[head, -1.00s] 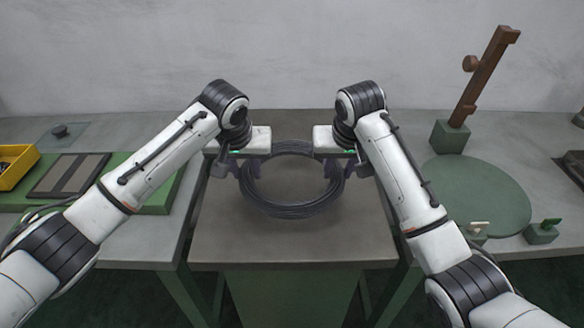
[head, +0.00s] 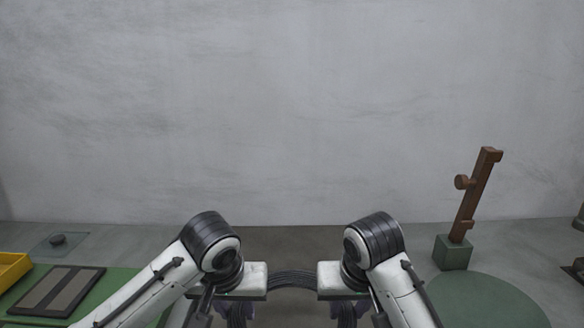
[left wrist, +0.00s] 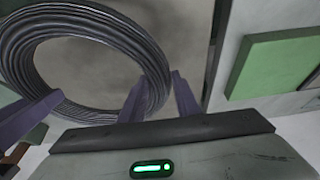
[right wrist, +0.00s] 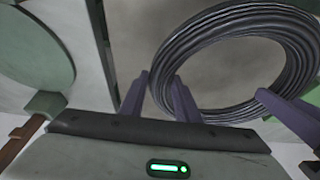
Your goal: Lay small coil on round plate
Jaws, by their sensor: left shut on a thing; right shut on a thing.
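The small coil (head: 293,279), a ring of dark wire, is held level between my two grippers. Its near part is cut off by the head view's lower edge. My left gripper (head: 236,312) is shut on its left side, and the left wrist view shows the ring (left wrist: 140,50) between the purple fingers (left wrist: 160,92). My right gripper (head: 346,312) is shut on its right side, with the ring (right wrist: 190,60) also in the right wrist view. The round plate (head: 485,305), a flat green disc, lies to the right, apart from the coil; it also shows in the right wrist view (right wrist: 35,45).
A brown post on a green block (head: 454,252) stands behind the round plate. At left are a green board with a dark panel (head: 58,292) and a yellow bin (head: 12,269). A grey wall (head: 290,110) closes off the back.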

